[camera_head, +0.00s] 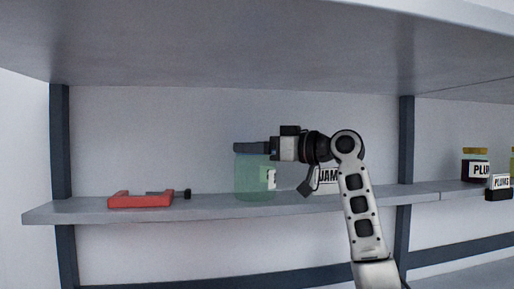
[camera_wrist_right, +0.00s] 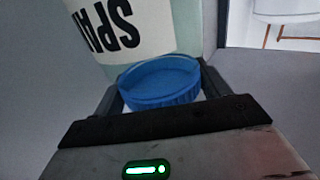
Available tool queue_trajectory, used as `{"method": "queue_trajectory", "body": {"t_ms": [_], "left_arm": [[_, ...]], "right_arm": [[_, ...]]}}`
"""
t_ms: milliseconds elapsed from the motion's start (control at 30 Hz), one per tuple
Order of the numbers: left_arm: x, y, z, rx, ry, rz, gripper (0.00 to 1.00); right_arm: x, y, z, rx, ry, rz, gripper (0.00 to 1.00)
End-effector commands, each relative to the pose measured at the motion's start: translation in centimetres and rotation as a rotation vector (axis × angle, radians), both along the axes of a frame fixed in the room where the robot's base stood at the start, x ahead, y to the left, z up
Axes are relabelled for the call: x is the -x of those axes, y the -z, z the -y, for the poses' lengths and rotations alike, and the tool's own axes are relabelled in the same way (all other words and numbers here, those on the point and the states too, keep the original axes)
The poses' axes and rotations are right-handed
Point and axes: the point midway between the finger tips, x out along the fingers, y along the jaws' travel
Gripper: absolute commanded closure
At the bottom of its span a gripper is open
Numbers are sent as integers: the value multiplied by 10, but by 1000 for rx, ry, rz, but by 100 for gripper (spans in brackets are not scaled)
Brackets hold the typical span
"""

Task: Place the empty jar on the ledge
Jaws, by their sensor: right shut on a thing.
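A pale green see-through jar (camera_head: 252,178) with a white label stands upright at the middle of the grey ledge (camera_head: 100,213). In the right wrist view the jar (camera_wrist_right: 193,22) shows a label reading "SPA", and its blue lid (camera_wrist_right: 160,82) sits between my fingers. My left gripper is not in view.
A red clamp-like tool (camera_head: 140,201) lies on the ledge at left. A white "JAM" label (camera_head: 328,177) is partly hidden behind my right arm. A plum jar (camera_head: 475,166) stands at far right. An upper shelf (camera_head: 240,60) hangs overhead.

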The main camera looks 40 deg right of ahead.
Motion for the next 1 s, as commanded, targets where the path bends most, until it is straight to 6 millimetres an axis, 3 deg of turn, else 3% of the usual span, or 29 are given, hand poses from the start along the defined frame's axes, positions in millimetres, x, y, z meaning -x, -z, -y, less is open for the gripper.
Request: {"method": "queue_trajectory", "body": {"t_ms": [300,333,400,767,1000], "left_arm": [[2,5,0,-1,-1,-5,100],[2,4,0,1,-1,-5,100],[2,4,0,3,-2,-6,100],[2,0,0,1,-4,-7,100],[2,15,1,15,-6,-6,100]], "right_arm": [[1,2,0,-1,1,4,72],[0,3,0,0,0,1,22],[0,2,0,0,0,1,3],[1,-3,1,1,1,1,3],[39,3,17,3,5,1,3]]}}
